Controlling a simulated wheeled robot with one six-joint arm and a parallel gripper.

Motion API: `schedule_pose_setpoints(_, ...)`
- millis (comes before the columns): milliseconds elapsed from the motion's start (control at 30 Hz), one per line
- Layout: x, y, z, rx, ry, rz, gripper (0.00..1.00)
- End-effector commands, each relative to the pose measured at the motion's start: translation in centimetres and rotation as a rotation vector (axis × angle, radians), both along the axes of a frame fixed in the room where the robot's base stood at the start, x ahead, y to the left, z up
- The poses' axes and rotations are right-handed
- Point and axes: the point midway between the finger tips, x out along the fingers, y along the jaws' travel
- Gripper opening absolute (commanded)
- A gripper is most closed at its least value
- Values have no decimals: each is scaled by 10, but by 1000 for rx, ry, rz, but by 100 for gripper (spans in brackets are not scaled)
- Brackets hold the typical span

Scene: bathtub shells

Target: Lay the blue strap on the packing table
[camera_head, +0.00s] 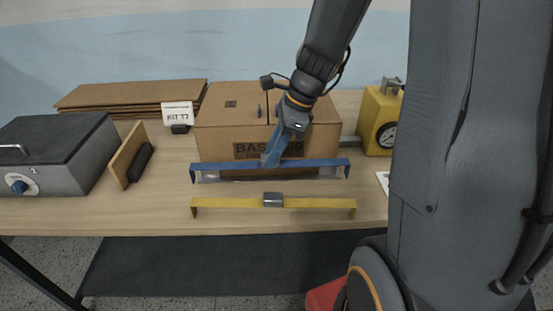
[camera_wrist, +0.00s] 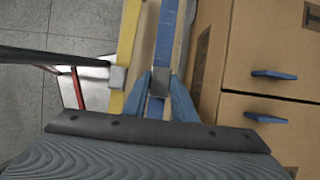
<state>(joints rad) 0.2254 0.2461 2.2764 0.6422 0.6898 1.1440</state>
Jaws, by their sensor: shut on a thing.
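The blue strap (camera_head: 225,165) is a long straight bar with bent-down ends, held level in front of the large cardboard box. My gripper (camera_head: 269,160) comes down from above with its blue fingers shut on the strap's middle. In the wrist view the strap (camera_wrist: 166,40) runs up between the fingertips (camera_wrist: 160,80). The packing table (camera_head: 110,218) is a light wood top. I cannot tell whether the strap's ends touch it. The fingers hide the strap's middle in the head view.
A yellow strap (camera_head: 228,205) with a grey middle block lies along the front edge. The cardboard box (camera_head: 225,130) stands just behind the blue strap. A grey case (camera_head: 60,150) is left, a yellow device (camera_head: 378,112) right. Bare tabletop lies left of the straps.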

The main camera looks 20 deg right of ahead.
Motion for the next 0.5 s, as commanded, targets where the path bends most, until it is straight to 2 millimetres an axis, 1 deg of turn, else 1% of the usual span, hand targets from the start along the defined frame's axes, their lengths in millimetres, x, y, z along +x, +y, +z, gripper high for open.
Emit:
schedule_pose_setpoints(33,-1,0,-7,0,4,-2,0)
schedule_pose_setpoints(167,0,0,-17,1,2,-1,0)
schedule_pose_setpoints(400,0,0,-49,1,2,-1,0)
schedule_pose_setpoints(500,0,0,-55,-1,0,0,0)
